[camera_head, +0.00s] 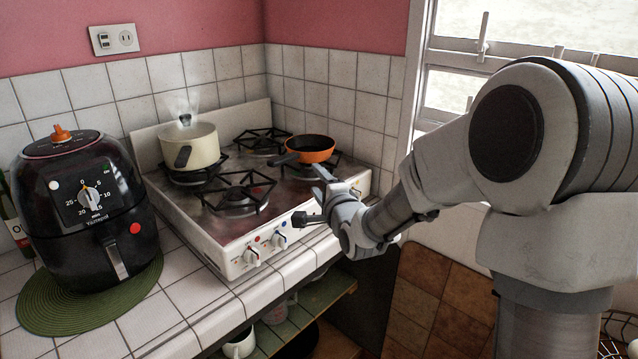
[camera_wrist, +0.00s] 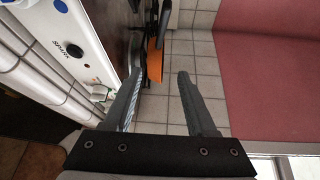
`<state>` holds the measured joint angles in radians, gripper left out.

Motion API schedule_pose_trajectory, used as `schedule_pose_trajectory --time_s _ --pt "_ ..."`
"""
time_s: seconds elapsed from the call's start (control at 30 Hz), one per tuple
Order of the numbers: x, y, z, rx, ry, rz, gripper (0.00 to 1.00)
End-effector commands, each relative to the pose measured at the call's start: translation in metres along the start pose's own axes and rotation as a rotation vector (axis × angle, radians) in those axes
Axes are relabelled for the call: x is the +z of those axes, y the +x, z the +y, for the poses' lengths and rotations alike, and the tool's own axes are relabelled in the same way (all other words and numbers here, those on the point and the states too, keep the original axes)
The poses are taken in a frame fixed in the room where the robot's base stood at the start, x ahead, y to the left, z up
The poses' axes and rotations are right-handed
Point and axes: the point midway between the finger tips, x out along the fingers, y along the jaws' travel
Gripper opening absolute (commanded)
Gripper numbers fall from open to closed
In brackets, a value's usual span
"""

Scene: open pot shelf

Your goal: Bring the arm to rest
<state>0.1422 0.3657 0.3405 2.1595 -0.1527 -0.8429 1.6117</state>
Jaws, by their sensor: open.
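My gripper (camera_wrist: 160,80) is open in the wrist view, its two fingers apart with nothing between them. White wall tiles show behind the gap. In the head view my gripper (camera_head: 322,182) is at the front right of the stove, and its fingers are small and partly hard to make out. My arm reaches in from the right, bent, with its hand in front of the stove's right end. The orange pan (camera_head: 311,149) is just beyond the fingers, and its side shows in the wrist view (camera_wrist: 155,58).
The white stove (camera_head: 225,262) has knobs along its front. A cream pot (camera_head: 203,148) with a glass lid stands on the back left burner. A black air fryer (camera_head: 90,215) sits on a green mat (camera_head: 38,308). Below is an open shelf (camera_head: 325,300). A window is at right.

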Motion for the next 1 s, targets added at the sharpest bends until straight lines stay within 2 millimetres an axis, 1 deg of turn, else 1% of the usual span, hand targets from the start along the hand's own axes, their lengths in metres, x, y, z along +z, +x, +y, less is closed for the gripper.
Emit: schedule_pose_trajectory --time_s 0.3,0.37,0.47,0.57,0.67,0.87,0.9,0.97,1.0 --pt "0.0 -0.001 -0.001 0.002 -0.006 0.001 0.57" --pt "-0.001 -0.003 -0.004 0.013 -0.03 0.005 0.57" --pt "-0.003 -0.014 -0.013 0.06 -0.123 0.019 0.57" --pt "-0.008 -0.035 -0.024 0.148 -0.278 0.038 0.57" --pt "-0.015 -0.064 -0.035 0.259 -0.452 0.051 0.57" --pt "-0.028 -0.135 -0.049 0.485 -0.755 0.031 0.57" --pt "-0.03 -0.151 -0.051 0.53 -0.808 0.019 0.57" --pt "-0.032 -0.175 -0.053 0.596 -0.882 -0.005 0.57" --pt "-0.033 -0.192 -0.054 0.64 -0.93 -0.027 0.57"
